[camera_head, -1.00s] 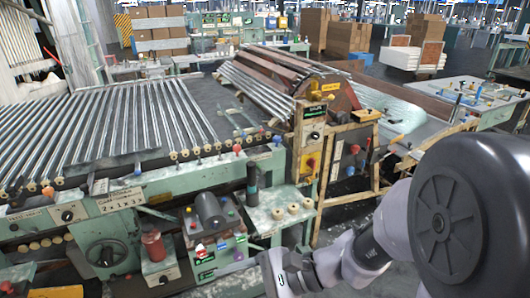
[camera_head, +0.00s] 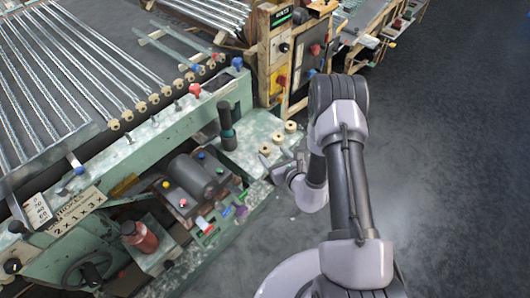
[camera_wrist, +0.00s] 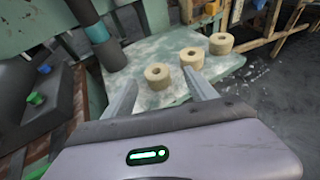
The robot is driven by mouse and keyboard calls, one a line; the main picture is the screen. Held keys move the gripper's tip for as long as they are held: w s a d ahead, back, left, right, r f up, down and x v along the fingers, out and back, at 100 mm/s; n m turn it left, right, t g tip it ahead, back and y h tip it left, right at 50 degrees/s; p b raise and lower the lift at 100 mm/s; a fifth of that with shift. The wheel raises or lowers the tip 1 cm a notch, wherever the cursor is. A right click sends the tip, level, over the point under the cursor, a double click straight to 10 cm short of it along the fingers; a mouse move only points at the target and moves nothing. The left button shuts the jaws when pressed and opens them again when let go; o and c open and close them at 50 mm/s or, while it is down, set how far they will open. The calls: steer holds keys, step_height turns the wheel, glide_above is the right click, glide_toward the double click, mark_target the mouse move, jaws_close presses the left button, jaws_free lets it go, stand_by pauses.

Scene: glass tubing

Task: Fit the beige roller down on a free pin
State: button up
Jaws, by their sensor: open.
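Three beige rollers, thick rings with a centre hole, stand in a slanting row on a pale green ledge. The nearest roller (camera_wrist: 158,78) appears between my fingertips in the wrist view; the middle roller (camera_wrist: 192,59) and far roller (camera_wrist: 221,44) lie beyond to the right. The row also shows in the head view, with its middle roller (camera_head: 278,137). My gripper (camera_wrist: 159,76) is open and empty, its fingers pointing toward the nearest roller; contact cannot be told. More beige rollers (camera_head: 140,106) line the machine's edge at the tube ends. I cannot make out a free pin.
A dark post with a teal band (camera_head: 227,127) rises from the ledge (camera_head: 246,152) left of the rollers. A dark cylinder (camera_head: 192,176) and a panel with coloured knobs lie farther left. A wooden-framed control cabinet (camera_head: 283,55) stands behind. Open floor (camera_head: 440,170) is at right.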

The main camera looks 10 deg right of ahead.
mark_target(264, 148)
steer(key=shift+w+a+f, duration=0.1)
steer(key=shift+w+f, duration=0.15)
steer(key=shift+w, duration=0.2)
steer(key=b+x, duration=0.1)
steer(key=x, duration=0.2)
steer(key=b+x, duration=0.1)
steer(key=shift+w+a+f+b, duration=0.15)
steer(key=shift+a+f+b, duration=0.15)
steer(key=shift+a+f, duration=0.1)
steer(key=shift+w+a, duration=0.1)
steer(key=shift+w, duration=0.2)
steer(key=shift+r, duration=0.15)
steer(key=c, duration=1.4)
